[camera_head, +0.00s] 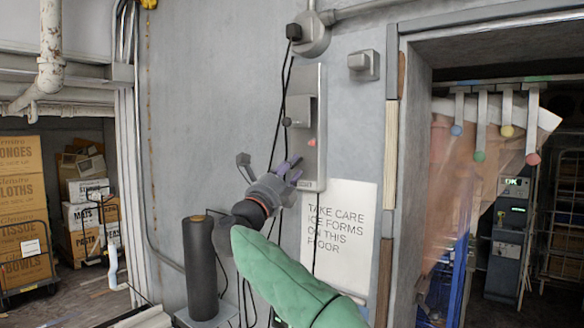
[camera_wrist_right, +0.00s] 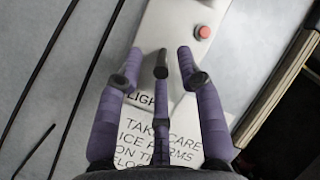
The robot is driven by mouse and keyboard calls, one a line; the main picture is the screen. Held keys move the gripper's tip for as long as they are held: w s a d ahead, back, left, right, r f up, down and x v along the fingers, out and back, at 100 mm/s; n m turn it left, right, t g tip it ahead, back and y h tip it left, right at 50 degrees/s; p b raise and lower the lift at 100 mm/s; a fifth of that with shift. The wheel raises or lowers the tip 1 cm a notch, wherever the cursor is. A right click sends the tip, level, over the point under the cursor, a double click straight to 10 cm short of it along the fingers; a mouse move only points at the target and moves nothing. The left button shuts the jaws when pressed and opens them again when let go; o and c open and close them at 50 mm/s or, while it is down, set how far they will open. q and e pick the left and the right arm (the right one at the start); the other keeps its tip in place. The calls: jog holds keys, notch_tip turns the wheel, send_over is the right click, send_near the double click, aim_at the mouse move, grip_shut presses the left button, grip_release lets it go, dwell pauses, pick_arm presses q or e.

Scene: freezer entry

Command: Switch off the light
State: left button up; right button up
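A tall metal switch plate (camera_head: 315,80) is fixed to the grey wall. It bears a grey box (camera_head: 303,108) with a round dark knob (camera_head: 286,122) at its left and a red button (camera_head: 311,142) below. My right gripper (camera_head: 293,170) is at the plate's lower part, below the button. A word on the plate, partly hidden by a finger, appears to read LIGHT. My left gripper is not in view.
A paper sign (camera_head: 340,232) about ice hangs below the plate. Black cables (camera_head: 278,120) run down beside it. A dark roll (camera_head: 200,265) stands at the lower left. A doorway with a strip curtain (camera_head: 455,190) opens at right; cartons (camera_head: 22,190) stand at far left.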

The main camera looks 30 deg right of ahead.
jog(key=v, duration=1)
jog(key=shift+s+a, duration=0.2)
jog(key=shift+f, duration=0.1)
